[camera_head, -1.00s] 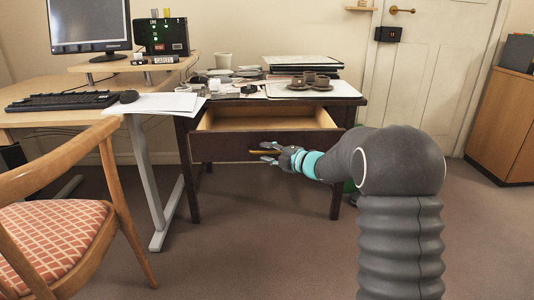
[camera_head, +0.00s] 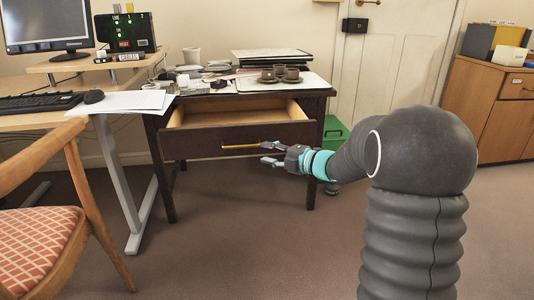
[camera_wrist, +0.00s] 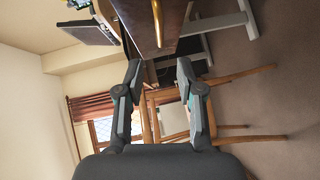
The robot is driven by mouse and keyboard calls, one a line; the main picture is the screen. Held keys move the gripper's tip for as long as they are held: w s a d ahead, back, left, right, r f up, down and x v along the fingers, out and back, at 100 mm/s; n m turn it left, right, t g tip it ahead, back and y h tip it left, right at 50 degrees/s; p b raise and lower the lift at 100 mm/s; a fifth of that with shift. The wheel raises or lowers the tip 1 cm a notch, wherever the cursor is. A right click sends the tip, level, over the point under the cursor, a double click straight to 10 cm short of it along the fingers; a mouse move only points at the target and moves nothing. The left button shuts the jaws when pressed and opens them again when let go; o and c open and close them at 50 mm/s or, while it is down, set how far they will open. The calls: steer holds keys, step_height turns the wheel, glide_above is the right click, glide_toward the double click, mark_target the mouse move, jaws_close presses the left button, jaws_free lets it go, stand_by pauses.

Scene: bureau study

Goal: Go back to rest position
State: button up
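My gripper (camera_head: 272,153) is in front of the dark desk's pulled-out drawer (camera_head: 205,140), just right of and below its brass handle (camera_head: 241,146). In the wrist view my gripper (camera_wrist: 158,75) has its two fingers apart with nothing between them. The handle also shows in the wrist view (camera_wrist: 157,22), beyond the fingertips and clear of them. The drawer stands open and its visible inside is bare wood.
The dark desk (camera_head: 322,93) carries cups, papers and books. A chair (camera_head: 35,240) stands at the left, by a desk with a monitor (camera_head: 48,22). A green bin (camera_head: 334,140) stands behind the drawer's right side. A wooden cabinet (camera_head: 490,105) is at the right. Carpet is free in front.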

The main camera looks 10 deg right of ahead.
steer(key=w+d+f+m+t+h, duration=0.1)
steer(key=w+d+f+m+h, duration=0.1)
steer(key=d+f+m+h, duration=0.75)
steer(key=s+d+r+m+g+h+p, duration=0.1)
steer(key=s+d+m+g+h, duration=0.1)
steer(key=s+d+m, duration=0.3)
steer(key=s+d+r+m+g+h+p, duration=0.1)
steer(key=s+d+r+m+g+h, duration=0.2)
steer(key=s, duration=0.4)
steer(key=s+a+r+m+g+y+p, duration=0.15)
steer(key=s+a+m, duration=0.25)
steer(key=s, duration=0.7)
steer(key=s+a+r+m+g+p, duration=0.2)
steer(key=s+a+r+m+g, duration=0.15)
steer(key=s, duration=0.85)
steer(key=s+a+r+t+y+p, duration=0.1)
steer(key=s+a+r+t+p, duration=0.2)
steer(key=s+a+r, duration=0.3)
steer(key=shift+p+v, duration=0.3)
steer(key=shift+v, duration=0.5)
